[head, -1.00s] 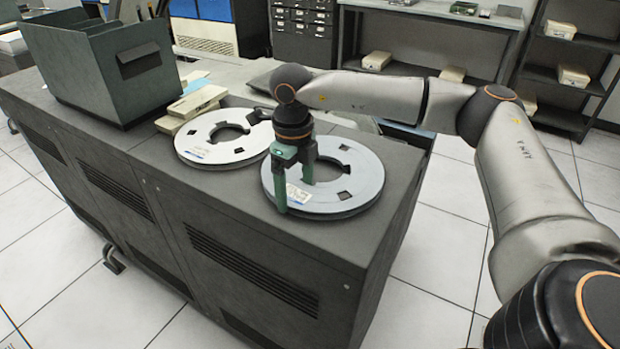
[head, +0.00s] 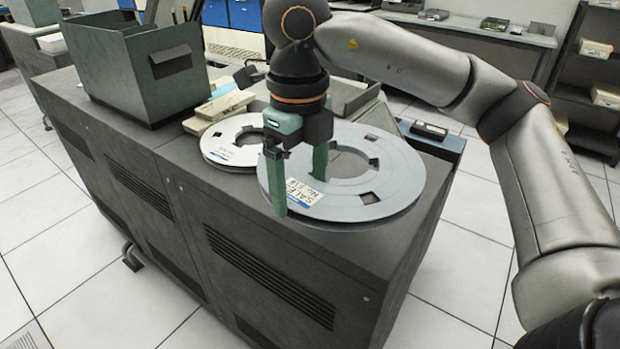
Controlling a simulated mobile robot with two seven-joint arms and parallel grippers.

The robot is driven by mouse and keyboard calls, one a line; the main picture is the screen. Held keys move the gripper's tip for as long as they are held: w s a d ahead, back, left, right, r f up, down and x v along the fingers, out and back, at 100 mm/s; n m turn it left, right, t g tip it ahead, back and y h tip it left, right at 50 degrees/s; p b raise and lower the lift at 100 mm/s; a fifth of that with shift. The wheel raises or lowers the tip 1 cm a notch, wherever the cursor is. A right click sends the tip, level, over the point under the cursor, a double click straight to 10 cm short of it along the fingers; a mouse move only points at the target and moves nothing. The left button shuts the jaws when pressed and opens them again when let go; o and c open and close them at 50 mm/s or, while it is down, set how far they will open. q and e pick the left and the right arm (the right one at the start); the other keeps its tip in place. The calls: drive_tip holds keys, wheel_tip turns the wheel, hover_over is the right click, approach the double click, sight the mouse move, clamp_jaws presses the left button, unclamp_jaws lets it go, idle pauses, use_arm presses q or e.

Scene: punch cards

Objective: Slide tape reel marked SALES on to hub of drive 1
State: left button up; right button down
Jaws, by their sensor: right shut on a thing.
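The tape reel marked SALES (head: 385,165) is a pale grey ring with a white and blue label and a large centre hole. My right gripper (head: 298,190) is shut on its near left rim, one finger outside the rim and one in the centre hole. The reel appears raised a little above the dark cabinet top. A second, whiter reel (head: 222,146) lies behind it to the left, partly hidden by the gripper and the held reel. Drive 1 and its hub cannot be made out. My left gripper is not in view.
A grey-green open bin (head: 135,75) stands at the left of the cabinet (head: 190,195). Cream boxes (head: 217,106) lie beside it. A bench (head: 470,32) and a shelf rack (head: 575,95) stand at the back right. Tiled floor is open at the right.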

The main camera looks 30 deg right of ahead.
drive_tip(key=shift+s+a+r, duration=0.55)
drive_tip(key=shift+a, duration=0.1)
drive_tip(key=shift+s+a+r, duration=0.1)
drive_tip(key=shift+s+r, duration=0.05)
drive_tip(key=shift+r, duration=0.1)
drive_tip(key=shift+r+p, duration=1.9)
drive_tip(key=shift+r, duration=0.4)
drive_tip(key=shift+f, duration=0.15)
